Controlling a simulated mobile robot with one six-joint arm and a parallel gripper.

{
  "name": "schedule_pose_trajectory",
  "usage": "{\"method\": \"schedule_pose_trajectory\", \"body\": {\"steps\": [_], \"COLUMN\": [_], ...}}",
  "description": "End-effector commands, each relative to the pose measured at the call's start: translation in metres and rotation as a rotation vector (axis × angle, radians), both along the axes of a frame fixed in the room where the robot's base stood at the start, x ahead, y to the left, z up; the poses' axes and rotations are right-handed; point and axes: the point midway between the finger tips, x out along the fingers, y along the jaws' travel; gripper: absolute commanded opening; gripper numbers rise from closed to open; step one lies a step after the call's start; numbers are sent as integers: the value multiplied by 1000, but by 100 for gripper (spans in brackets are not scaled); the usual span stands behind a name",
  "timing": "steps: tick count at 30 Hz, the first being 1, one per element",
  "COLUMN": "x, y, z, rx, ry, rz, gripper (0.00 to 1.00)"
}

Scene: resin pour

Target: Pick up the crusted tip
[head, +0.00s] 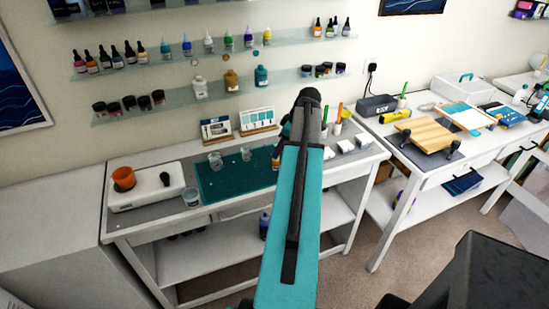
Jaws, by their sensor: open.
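I cannot make out a crusted tip in the head view; it may be too small to tell or hidden behind my arm. My teal and black arm rises through the middle of the view, in front of the right part of the white worktable (113,229). My gripper's fingers do not show; the arm covers that area. A dark green mat (215,187) lies on the worktable, partly behind the arm. Small clear cups (215,160) stand along its back edge, and a larger clear cup (191,197) stands at its left front corner.
A white device (150,192) with an orange cup (123,178) stands at the left. Two cards (216,129) stand at the back. Glass shelves (130,112) with several bottles hang above. A second table (405,180) at the right holds a wooden board (428,135).

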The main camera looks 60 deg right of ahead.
Motion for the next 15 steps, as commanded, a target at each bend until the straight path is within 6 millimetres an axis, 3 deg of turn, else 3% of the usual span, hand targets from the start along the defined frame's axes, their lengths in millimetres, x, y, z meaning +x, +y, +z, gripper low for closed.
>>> {"method": "schedule_pose_trajectory", "body": {"steps": [15], "x": [12], "y": [1], "z": [-31], "rx": [0], "ry": [0], "rz": [-1], "gripper": [44]}}
